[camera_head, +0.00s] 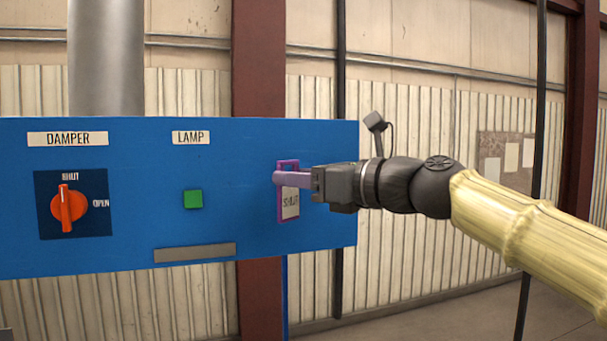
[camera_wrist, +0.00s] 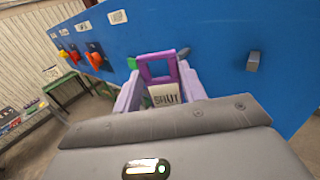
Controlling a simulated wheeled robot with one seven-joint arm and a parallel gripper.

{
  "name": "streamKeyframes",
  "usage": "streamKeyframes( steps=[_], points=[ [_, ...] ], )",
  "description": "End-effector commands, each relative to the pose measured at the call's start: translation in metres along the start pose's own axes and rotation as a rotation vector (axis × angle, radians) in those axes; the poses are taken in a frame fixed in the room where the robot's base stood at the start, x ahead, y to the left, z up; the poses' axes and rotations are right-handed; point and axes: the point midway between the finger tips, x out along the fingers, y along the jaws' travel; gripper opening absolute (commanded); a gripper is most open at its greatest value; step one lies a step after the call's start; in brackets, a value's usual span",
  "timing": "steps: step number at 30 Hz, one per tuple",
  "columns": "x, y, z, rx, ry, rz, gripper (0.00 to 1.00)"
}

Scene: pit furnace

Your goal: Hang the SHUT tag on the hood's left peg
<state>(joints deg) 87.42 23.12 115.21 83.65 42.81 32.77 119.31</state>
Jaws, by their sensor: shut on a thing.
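The SHUT tag has a purple frame with an open top and a pale plate lettered SHUT (camera_head: 290,204). My gripper (camera_head: 280,180) is shut on it, in front of the right part of the blue hood panel (camera_head: 240,150). In the wrist view the tag (camera_wrist: 165,94) stands between the lilac fingers, its open top toward the panel. A dark grey peg (camera_wrist: 184,52) shows just beside the tag's upper right corner, partly hidden. A second grey peg (camera_wrist: 253,61) stands clear farther right. I cannot tell whether the tag touches a peg.
The panel carries an orange damper knob (camera_head: 67,208), a green lamp button (camera_head: 193,199) and a grey strip (camera_head: 195,252). A green-framed table (camera_wrist: 70,88) stands at the left in the wrist view. The space right of the panel is open.

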Motion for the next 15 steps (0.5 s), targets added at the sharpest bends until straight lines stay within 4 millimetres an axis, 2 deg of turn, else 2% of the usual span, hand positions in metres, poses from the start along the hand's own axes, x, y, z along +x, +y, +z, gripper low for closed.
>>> streamKeyframes(
  steps=[15],
  points=[
    [0.021, -0.014, -0.001, 0.0, 0.0, 0.001, 0.2]
  ],
)
